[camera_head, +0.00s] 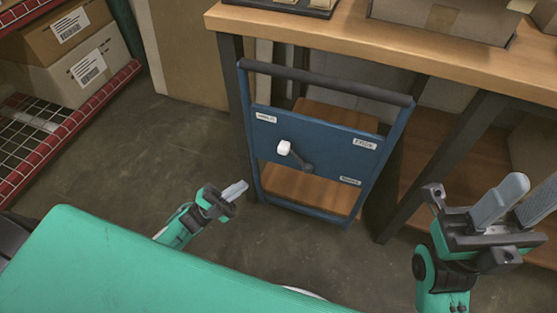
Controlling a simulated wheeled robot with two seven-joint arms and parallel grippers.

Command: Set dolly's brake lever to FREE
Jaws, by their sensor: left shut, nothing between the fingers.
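The dolly (262,146) stands in the middle, a blue frame with a dark handle bar on top and a blue cross panel. Its brake lever (299,157) sits on the panel: a dark arm with a white knob that points up and to the left. Small white labels are on the panel, too small to read surely. My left gripper (236,190) is shut and empty, low and left of the lever and apart from it. My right gripper (520,200) is at the right edge, its two fingers apart with nothing between them.
A wooden workbench (300,30) with dark legs stands behind the dolly, with a cardboard box (440,18) on it. A red-edged rack (70,125) with boxes is at the left. The concrete floor between rack and dolly is clear.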

